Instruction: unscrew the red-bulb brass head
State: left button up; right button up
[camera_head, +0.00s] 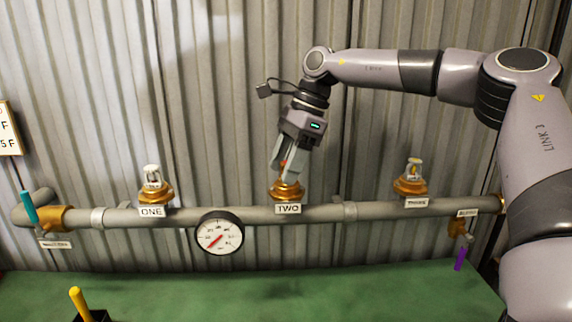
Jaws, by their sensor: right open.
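The brass head with the red bulb (286,188) sits upright on the pipe above the label TWO. My right gripper (286,168) comes down over it from above, slightly tilted, with its jaws open. The fingers are at the upper part of the head and hide much of its frame; a bit of red shows between them. I cannot tell whether the fingers touch it. My left gripper is not in view.
Similar brass heads stand over ONE (155,188) and over the right label (410,184). A gauge (219,233) hangs below the grey pipe (250,215). A teal lever (29,207) and a purple handle (460,259) flank it. A yellow handle (78,300) stands at the front left.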

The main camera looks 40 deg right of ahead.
jog(key=m+t+b, duration=0.1)
jog(key=m+b, duration=0.1)
jog(key=m, duration=0.2)
jog(key=shift+f+h+b, duration=0.15)
jog(key=shift+h+b, duration=0.2)
jog(key=shift+h, duration=0.05)
jog(key=shift+m+t, duration=0.3)
jog(key=shift+m, duration=0.2)
jog(key=shift+m+h+b, duration=0.4)
jog(key=shift+m+b, duration=0.6)
jog(key=shift+b, duration=0.05)
jog(key=shift+m+t+h+b, duration=0.4)
jog(key=shift+m+b, duration=0.25)
jog(key=shift+m, duration=0.35)
jog(key=shift+m+h+b, duration=0.4)
jog(key=shift+m, duration=0.5)
jog(key=shift+w+m+h+b, duration=0.1)
jog(key=shift+m+h+b, duration=0.3)
jog(key=shift+m+b, duration=0.55)
jog(key=shift+m+h+b, duration=0.35)
jog(key=shift+m+h, duration=0.15)
jog(key=shift+m, duration=0.75)
jog(key=shift+d+m, duration=0.1)
jog(key=shift+m, duration=0.6)
